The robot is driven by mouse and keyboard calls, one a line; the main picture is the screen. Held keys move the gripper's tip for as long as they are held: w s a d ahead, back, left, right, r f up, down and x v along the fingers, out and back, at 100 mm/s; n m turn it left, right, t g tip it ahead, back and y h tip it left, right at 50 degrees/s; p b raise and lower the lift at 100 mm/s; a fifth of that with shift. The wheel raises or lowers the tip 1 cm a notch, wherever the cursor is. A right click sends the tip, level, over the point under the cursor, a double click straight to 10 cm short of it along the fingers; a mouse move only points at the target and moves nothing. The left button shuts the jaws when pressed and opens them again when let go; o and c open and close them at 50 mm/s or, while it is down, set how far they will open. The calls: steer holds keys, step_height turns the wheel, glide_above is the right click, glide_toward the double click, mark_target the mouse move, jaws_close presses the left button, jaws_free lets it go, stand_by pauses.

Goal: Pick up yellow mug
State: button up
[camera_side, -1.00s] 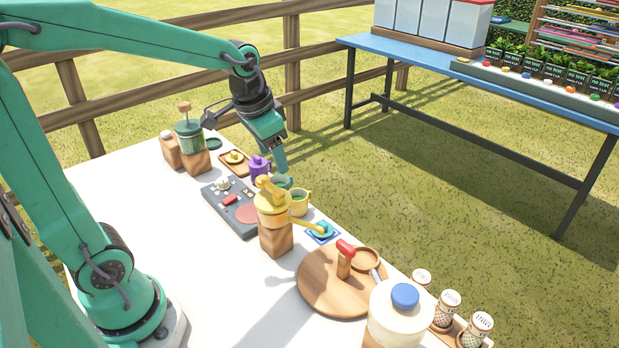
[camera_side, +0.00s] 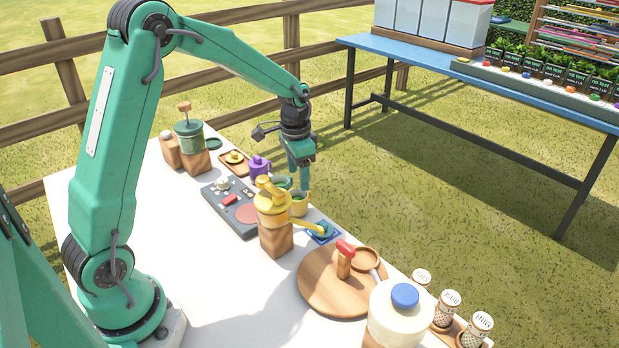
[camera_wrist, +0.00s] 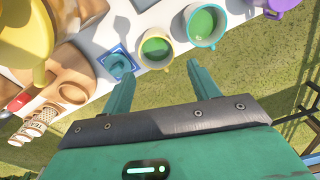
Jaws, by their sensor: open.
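The yellow mug (camera_side: 299,207) stands upright near the table's far edge in the side view, just behind the yellow pump-like device. In the wrist view the yellow mug (camera_wrist: 143,60) shows from above with green inside. A teal mug (camera_wrist: 188,36), also green inside, stands close beside it; it is partly hidden in the side view. My gripper (camera_side: 302,183) points down at the table's far edge, close to the yellow mug. In the wrist view my gripper (camera_wrist: 158,74) is open and empty, with the yellow mug just beyond the gap between its fingertips.
The yellow device (camera_side: 271,203) on a wooden block stands in front of the mugs. A purple mug (camera_side: 259,168) is to the left. A blue coaster (camera_side: 328,238) and a round wooden board (camera_side: 325,290) lie to the right. Beyond the table edge is open grass.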

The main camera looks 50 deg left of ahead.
mark_target(299, 196)
steer(key=shift+f, duration=0.15)
steer(key=shift+f, duration=1.2)
steer(key=shift+f, duration=0.1)
steer(key=shift+d+f, duration=0.1)
steer(key=shift+f, duration=2.4)
steer(key=c, duration=0.8)
steer(key=shift+c, duration=0.2)
steer(key=shift+r, duration=0.15)
